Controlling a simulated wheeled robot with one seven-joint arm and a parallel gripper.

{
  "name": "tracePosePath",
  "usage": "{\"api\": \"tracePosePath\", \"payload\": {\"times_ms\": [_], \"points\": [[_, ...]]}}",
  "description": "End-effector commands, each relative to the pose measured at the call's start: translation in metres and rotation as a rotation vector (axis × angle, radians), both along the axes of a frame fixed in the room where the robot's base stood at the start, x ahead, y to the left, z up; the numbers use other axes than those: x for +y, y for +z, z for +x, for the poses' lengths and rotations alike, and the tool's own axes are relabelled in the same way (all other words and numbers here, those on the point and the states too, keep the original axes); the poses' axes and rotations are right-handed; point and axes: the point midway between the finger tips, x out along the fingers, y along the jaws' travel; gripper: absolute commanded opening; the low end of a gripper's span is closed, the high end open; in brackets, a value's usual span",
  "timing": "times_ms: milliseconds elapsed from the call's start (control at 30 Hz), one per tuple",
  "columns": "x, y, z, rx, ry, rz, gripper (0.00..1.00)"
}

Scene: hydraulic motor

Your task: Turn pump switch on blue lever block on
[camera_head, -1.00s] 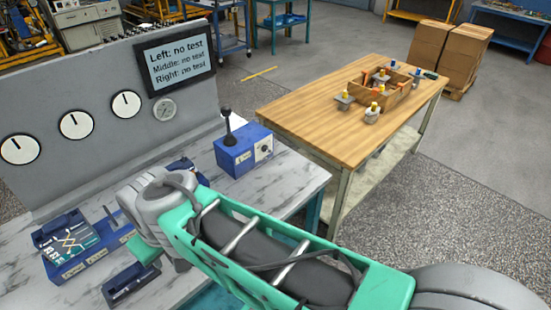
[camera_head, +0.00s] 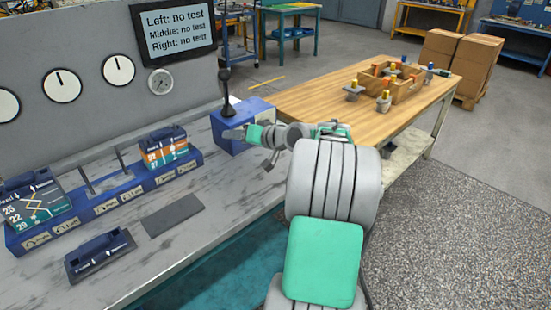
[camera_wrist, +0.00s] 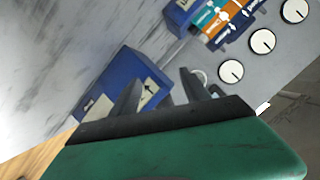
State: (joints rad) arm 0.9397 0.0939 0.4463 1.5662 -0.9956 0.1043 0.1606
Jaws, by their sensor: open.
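The blue lever block (camera_head: 256,109) stands at the right end of the marble-topped bench, with its black lever (camera_head: 226,92) upright. My gripper (camera_head: 240,132) is open in front of the block and covers part of its front, so the pump switch is hidden in the head view. In the wrist view the blue block (camera_wrist: 127,72) lies just beyond the open fingers of my gripper (camera_wrist: 162,86). A pale label with a dark mark (camera_wrist: 150,94) shows on the block between the fingers. I cannot tell the switch's setting or whether a finger touches the block.
The screen (camera_head: 173,33) reads "no test" three times. A wooden table (camera_head: 305,103) stands to the right.

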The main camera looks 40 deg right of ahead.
Motion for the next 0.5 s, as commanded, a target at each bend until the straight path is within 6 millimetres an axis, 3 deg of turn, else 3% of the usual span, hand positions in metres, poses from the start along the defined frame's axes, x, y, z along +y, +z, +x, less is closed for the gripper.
{"api": "tracePosePath", "payload": {"times_ms": [33,100,200,333,500], "points": [[-0.053,-0.037,-0.014,-0.093,-0.064,0.058,0.55],[-0.101,-0.041,-0.035,-0.214,-0.118,0.120,0.55],[-0.138,-0.039,-0.060,-0.323,-0.161,0.168,0.55],[-0.148,-0.032,-0.061,-0.363,-0.170,0.185,0.55],[-0.146,-0.031,-0.028,-0.360,-0.166,0.184,0.55]]}}
